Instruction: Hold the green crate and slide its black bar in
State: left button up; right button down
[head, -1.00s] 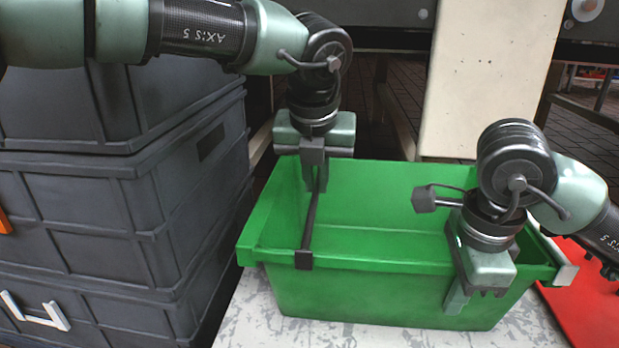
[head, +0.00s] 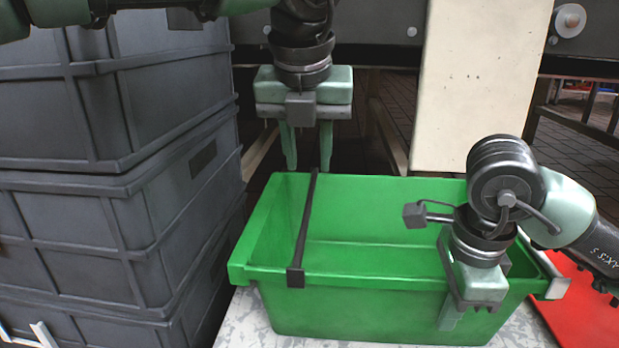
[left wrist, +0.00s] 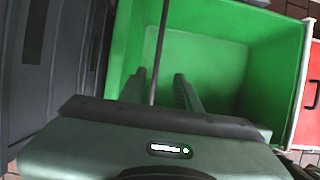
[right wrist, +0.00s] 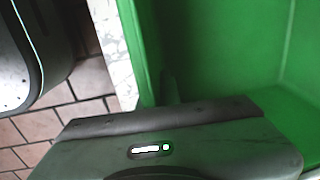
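The green crate (head: 380,290) stands on a pale surface. The black bar (head: 304,225) lies across the crate's left part, from the far rim to the near rim, with its end hooked over the near rim. My left gripper (head: 308,166) is open and empty above the bar's far end. In the left wrist view the bar (left wrist: 158,50) runs between its spread fingers (left wrist: 160,90). My right gripper (head: 455,310) straddles the crate's near wall at the right and appears shut on it. In the right wrist view a finger (right wrist: 168,88) lies against the crate wall; the other is hidden.
Stacked dark grey crates (head: 120,200) stand close to the green crate's left side. A pale upright panel (head: 480,80) is behind it. A red surface (head: 575,310) lies to the right. A grey end piece (head: 558,288) sits at the crate's near right corner.

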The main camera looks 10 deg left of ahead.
pick_arm(q)
jog(key=v, duration=0.2)
jog(key=shift+r, duration=0.3)
pick_arm(e)
jog(key=c, duration=1.5)
grip_release()
jog(key=shift+r, duration=0.1)
